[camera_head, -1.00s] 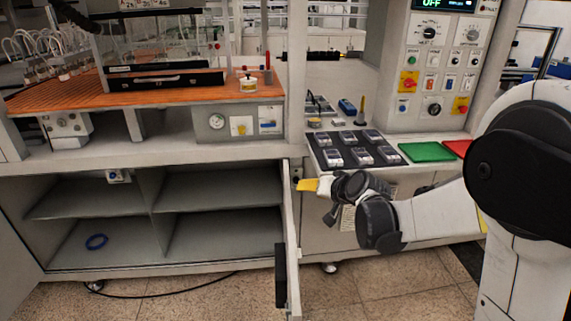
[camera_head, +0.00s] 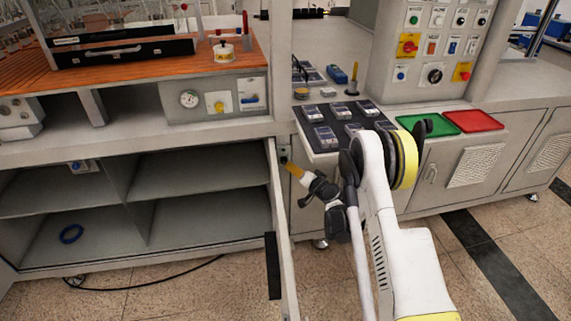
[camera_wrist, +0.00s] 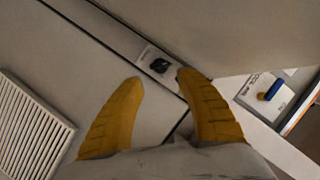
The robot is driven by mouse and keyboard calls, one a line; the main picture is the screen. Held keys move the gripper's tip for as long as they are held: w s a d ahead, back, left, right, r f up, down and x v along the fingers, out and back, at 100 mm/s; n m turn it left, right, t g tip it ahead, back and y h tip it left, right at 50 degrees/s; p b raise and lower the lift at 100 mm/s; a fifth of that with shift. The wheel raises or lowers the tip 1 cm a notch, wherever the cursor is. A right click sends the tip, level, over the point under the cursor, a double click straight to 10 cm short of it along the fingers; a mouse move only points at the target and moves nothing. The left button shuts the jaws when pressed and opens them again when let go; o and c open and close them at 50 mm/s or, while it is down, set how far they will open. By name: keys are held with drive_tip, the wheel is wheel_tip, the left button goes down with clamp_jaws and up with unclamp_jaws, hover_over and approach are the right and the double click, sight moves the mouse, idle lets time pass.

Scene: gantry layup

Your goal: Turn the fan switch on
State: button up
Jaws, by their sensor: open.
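A small black switch (camera_wrist: 159,66) on a pale plate sits on a narrow grey upright in the wrist view. It appears to be the fan switch, though no label is readable. It also shows in the head view as a small dark fitting (camera_head: 284,152) on the upright beside the open cabinet. My gripper (camera_wrist: 159,77) has its yellow fingers spread, with nothing between them. The switch lies just beyond and between the fingertips; I cannot tell whether they touch it. In the head view my gripper (camera_head: 291,167) is just below and right of the switch.
An open cabinet door (camera_head: 282,220) stands close left of my gripper. A panel with a blue handle (camera_wrist: 271,91) is at the wrist view's right. A black tray of devices (camera_head: 318,150), a green tray (camera_head: 420,121) and a red tray (camera_head: 474,121) lie above.

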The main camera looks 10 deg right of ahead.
sight(284, 162)
drive_tip(key=shift+b+x, duration=1.15)
drive_tip(key=shift+x, duration=2.85)
drive_tip(key=c, duration=0.9)
